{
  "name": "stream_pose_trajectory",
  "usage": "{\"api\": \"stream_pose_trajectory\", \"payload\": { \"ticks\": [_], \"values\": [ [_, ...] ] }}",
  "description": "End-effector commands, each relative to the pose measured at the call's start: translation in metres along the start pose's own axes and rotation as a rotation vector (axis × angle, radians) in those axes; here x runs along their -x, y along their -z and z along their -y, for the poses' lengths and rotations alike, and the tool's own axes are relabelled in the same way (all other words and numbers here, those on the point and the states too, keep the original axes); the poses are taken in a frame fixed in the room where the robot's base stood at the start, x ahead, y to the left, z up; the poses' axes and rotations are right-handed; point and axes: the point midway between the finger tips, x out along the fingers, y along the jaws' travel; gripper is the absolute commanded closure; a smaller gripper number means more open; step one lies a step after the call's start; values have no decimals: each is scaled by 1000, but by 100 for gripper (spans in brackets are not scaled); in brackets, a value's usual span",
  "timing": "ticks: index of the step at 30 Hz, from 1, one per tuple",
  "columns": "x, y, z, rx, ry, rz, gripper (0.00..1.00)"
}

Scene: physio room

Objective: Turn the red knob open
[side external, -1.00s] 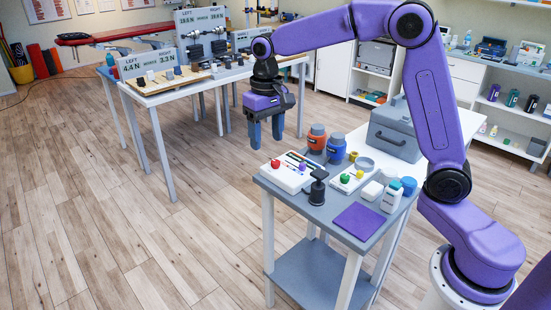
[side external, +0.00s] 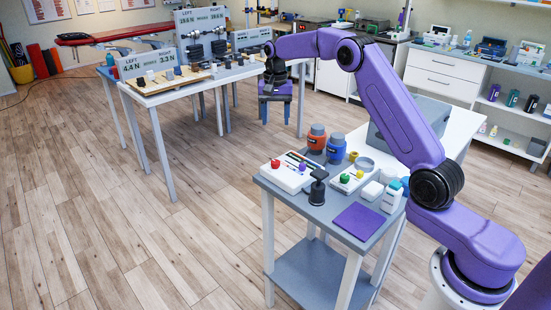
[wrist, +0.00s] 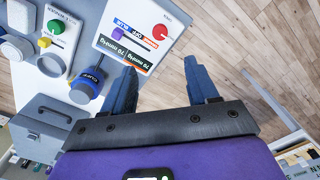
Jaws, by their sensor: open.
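The red knob (side external: 275,163) sits on the left part of a white panel (side external: 286,180) on the near grey table. In the wrist view the red knob (wrist: 160,32) is at the panel's upper right, beyond my fingertips. A purple knob (wrist: 118,33) and coloured label strips are also on that panel. My gripper (side external: 275,120) hangs fingers down behind the table in the side view, apart from the knob. In the wrist view my gripper (wrist: 160,68) has its two blue fingers spread, with only floor and panel edge showing between them.
A black upright piece (side external: 318,187) stands in front. A small panel with a green knob (side external: 344,178) and a grey case (wrist: 42,125) are nearby.

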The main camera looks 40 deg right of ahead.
Motion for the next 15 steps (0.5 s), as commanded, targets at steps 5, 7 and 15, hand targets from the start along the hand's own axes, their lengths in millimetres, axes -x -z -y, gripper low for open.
{"api": "stream_pose_trajectory", "payload": {
  "ticks": [5,7,15],
  "values": [
    [-35,-1,-1,1,-4,4,41],
    [-48,-1,-1,1,-3,4,41],
    [-99,-1,-1,2,-3,3,41]
  ]
}}
